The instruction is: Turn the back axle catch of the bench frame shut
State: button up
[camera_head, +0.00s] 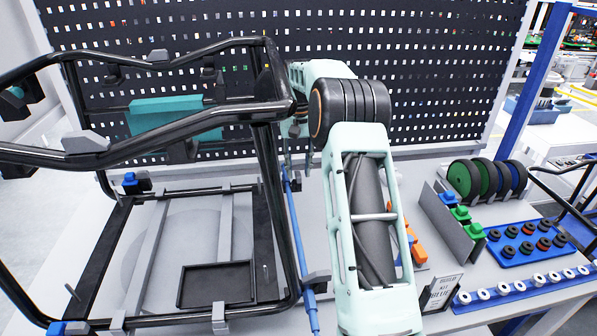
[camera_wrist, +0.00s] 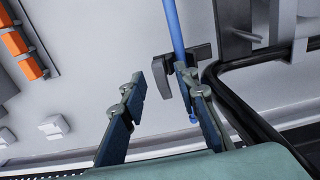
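The bench frame (camera_head: 276,190), made of black tubes, stands at the left of the head view; part of it shows at the right of the wrist view (camera_wrist: 240,108). A blue axle (camera_head: 296,235) runs along its right side and also shows in the wrist view (camera_wrist: 174,25). The back axle catch (camera_wrist: 203,53), a dark grey piece, sits across the axle near its end. My gripper (camera_wrist: 160,75) is open, its fingers apart above the table. The right finger overlaps the catch and axle in view; I cannot tell whether it touches. The head view largely hides the fingertips.
A black perforated panel (camera_head: 440,60) stands behind the table. Orange parts (camera_head: 416,248) lie right of my arm and show in the wrist view (camera_wrist: 22,52). Wheels (camera_head: 468,180), green and blue blocks and a blue parts tray (camera_head: 525,250) fill the right side.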

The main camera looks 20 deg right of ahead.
jog(key=shift+f, duration=0.55)
grip_shut()
